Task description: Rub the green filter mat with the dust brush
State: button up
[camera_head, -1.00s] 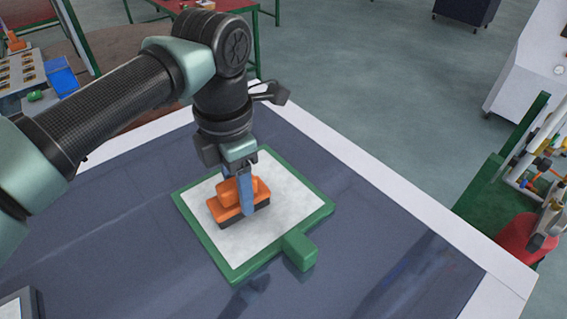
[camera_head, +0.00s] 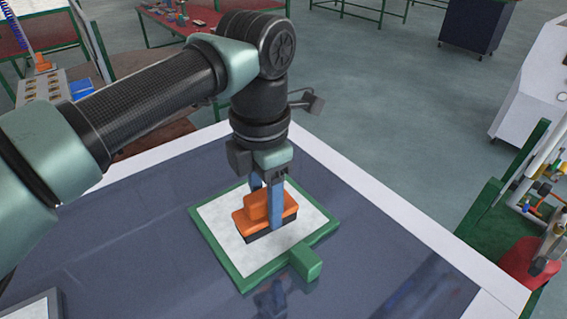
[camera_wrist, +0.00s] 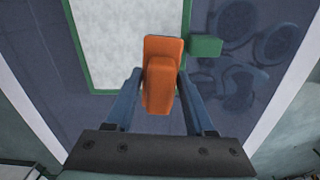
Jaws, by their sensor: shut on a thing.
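The green filter mat (camera_head: 323,232) lies on the dark table, a green frame with a pale white middle and a green tab (camera_head: 306,262) at its right front. It also shows in the wrist view (camera_wrist: 80,50). The orange dust brush (camera_head: 262,207) has a dark underside and is over the mat's pale middle; it looks in contact with it or very close above. My gripper (camera_head: 268,222) points down and is shut on the brush, its blue fingers on either side. In the wrist view the brush (camera_wrist: 160,85) sits between the fingers.
The dark tabletop (camera_head: 395,265) with a white edge is mostly clear around the mat. A grey-framed panel (camera_head: 35,305) lies at the front left. A green-framed stand with pipes and a red part (camera_head: 522,258) stands to the right.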

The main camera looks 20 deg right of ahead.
aim_at(265, 193)
notch_tip(265, 193, up, 2)
jog(key=shift+s+d+r+p, duration=0.1)
jog(key=shift+p, duration=0.35)
jog(key=shift+r+p, duration=0.35)
jog(key=shift+r, duration=0.2)
